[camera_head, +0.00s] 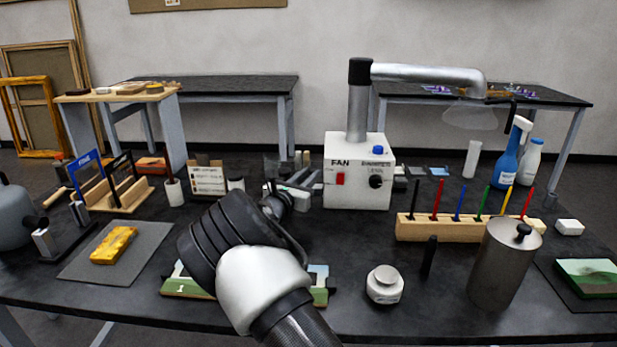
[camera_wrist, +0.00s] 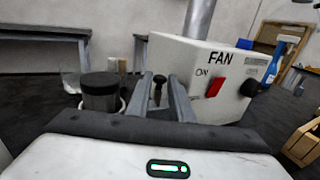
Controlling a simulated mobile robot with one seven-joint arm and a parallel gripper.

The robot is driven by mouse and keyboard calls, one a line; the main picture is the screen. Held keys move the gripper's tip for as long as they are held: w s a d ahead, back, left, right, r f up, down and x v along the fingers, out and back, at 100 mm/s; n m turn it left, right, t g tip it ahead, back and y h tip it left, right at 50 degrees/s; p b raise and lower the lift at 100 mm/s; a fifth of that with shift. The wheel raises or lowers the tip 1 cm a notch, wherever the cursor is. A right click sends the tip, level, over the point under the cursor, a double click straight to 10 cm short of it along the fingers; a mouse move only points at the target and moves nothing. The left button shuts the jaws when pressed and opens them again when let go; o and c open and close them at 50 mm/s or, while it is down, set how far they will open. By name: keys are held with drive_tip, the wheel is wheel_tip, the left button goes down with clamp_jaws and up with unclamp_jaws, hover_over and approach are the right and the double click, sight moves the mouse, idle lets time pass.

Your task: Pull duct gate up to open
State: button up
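The white fan box (camera_head: 358,186) stands at the middle back of the black table, with a red switch, a blue button and a black dial. A metal duct (camera_head: 357,112) rises from it, bends at a black elbow and runs right to a clear hood. My gripper (camera_head: 303,187) is just left of the box. In the wrist view my gripper (camera_wrist: 160,76) is open, its two fingers apart. A small black knob on a stem (camera_wrist: 158,88) shows between them; I cannot tell whether it belongs to the duct gate or touches a finger. No part is clearly recognisable as the gate.
A pen rack (camera_head: 435,230) with several coloured sticks, a metal canister (camera_head: 503,268) and a white jar (camera_head: 384,285) stand at the right. A dark-lidded jar (camera_wrist: 100,93) is left of my fingers. A yellow block (camera_head: 114,245) lies on a grey mat at the left.

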clamp_jaws()
wheel_tip(320, 180, up, 2)
drive_tip(key=shift+r+p, duration=0.2)
drive_tip(key=shift+p, duration=0.45)
drive_tip(key=shift+o, duration=1.1)
unclamp_jaws()
drive_tip(key=shift+s, duration=0.15)
drive_tip(key=p+v, duration=0.2)
drive_tip(key=v, duration=1.5)
drive_tip(key=shift+a, duration=0.15)
